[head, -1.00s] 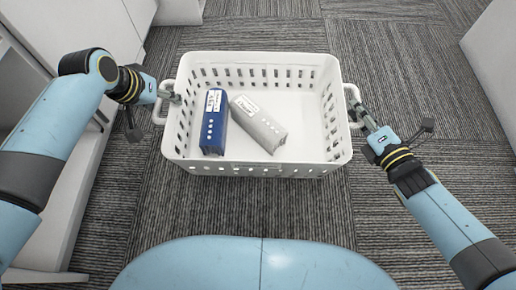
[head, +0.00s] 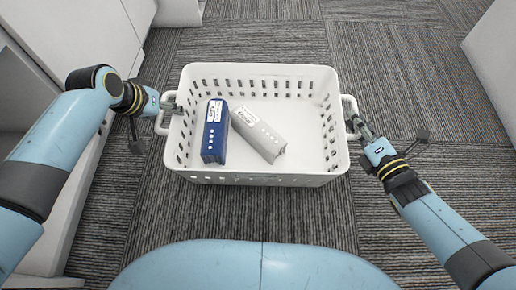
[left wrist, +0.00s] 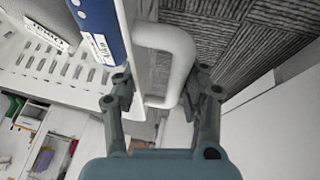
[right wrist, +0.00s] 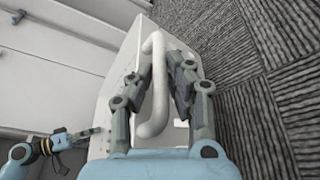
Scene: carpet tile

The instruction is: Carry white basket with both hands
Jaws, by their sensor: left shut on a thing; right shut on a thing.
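The white basket (head: 258,178) is in the middle of the head view, with slotted walls and a loop handle at each side. A blue box (head: 214,140) and a grey-white box (head: 258,134) lie inside it, left of its middle. My left gripper (head: 172,106) is shut on the left handle, which also shows in the left wrist view (left wrist: 185,55). My right gripper (head: 357,125) is shut on the right handle, seen in the right wrist view (right wrist: 158,85). The basket is held in front of my body, over the carpet.
White cabinets (head: 75,60) stand along the left side, with an open recess low down. Another white surface (head: 495,50) stands at the far right. The grey carpet (head: 400,60) is clear beyond the basket and to its right.

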